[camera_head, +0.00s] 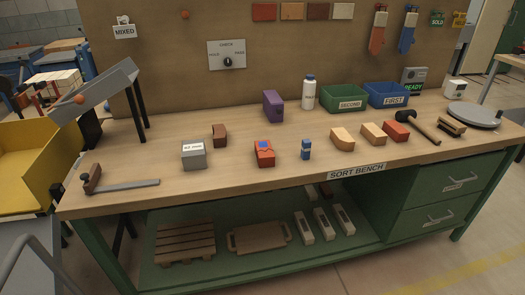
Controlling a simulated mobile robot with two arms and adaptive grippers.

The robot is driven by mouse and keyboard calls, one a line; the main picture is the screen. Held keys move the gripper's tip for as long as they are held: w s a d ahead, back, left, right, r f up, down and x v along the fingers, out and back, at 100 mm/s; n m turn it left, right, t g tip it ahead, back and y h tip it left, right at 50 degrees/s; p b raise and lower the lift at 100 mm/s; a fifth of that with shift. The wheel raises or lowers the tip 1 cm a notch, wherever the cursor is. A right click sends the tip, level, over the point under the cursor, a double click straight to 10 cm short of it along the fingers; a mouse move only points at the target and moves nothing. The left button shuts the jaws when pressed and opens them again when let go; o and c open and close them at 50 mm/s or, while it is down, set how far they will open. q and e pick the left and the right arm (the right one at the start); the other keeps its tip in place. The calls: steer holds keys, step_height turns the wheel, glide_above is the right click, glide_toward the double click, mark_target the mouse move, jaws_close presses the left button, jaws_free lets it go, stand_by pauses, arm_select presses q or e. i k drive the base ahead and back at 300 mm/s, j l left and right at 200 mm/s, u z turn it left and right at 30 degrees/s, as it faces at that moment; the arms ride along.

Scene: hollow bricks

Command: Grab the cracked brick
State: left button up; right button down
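Several brick-like blocks lie on the wooden bench top (225,172). They are a dark brown block (219,135), a red block with a blue patch (264,154), a light tan block (342,139), an orange-tan block (373,134) and a red block (396,131). The dark brown and light tan blocks have uneven outlines. At this size I cannot make out a crack on any of them. Neither of my grippers is in view.
Around them stand a grey labelled block (194,155), purple block (273,105), white bottle (308,93), small blue item (306,149), green SECOND bin (344,97), blue FIRST bin (387,95), hammer (424,130), brush (452,126) and round plate (474,115). The front-middle bench top is clear.

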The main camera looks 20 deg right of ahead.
mark_target(265, 156)
steer(key=i+z, duration=0.4)
steer(key=i+j+z, duration=0.15)
steer(key=z, duration=0.25)
